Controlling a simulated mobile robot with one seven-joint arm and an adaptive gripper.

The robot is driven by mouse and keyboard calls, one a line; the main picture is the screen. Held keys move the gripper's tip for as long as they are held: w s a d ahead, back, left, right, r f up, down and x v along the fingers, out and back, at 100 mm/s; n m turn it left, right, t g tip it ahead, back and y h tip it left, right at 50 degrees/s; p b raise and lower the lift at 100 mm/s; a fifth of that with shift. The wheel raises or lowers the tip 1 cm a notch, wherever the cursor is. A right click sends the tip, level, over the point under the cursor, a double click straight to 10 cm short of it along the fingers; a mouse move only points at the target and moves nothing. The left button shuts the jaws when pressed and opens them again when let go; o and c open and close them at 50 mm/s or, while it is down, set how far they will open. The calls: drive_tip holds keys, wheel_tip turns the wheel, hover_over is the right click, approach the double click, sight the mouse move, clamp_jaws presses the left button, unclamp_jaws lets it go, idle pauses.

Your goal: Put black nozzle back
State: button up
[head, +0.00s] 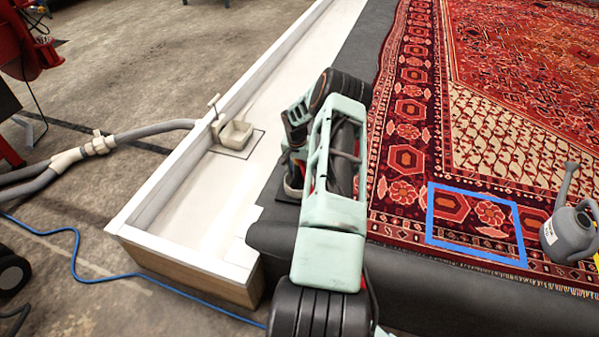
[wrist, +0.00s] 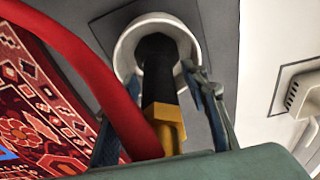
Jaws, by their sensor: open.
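The black nozzle (wrist: 158,75) shows in the wrist view with a brass fitting (wrist: 168,128) at its near end. Its far end sits at the mouth of a round white holder (wrist: 127,48); how deep it goes in is hidden. My gripper (wrist: 160,82) is open, with one finger on each side of the nozzle. I cannot tell whether either finger touches it. In the head view my arm hides most of the gripper and the nozzle.
A red hose (wrist: 95,75) crosses the wrist view beside the nozzle. A patterned rug (head: 400,130) with a blue tape square (head: 472,190) and a grey watering can (head: 570,235) lie right. A white trough (head: 185,180) with a small drain box (head: 235,134) runs left.

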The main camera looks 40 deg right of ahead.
drive_tip(key=r+p, duration=0.1)
drive_tip(key=r, duration=0.3)
drive_tip(key=a+r+p, duration=0.1)
drive_tip(key=r, duration=0.3)
drive_tip(key=s+r+p, duration=0.1)
drive_tip(key=r, duration=0.3)
drive_tip(key=shift+a, duration=0.3)
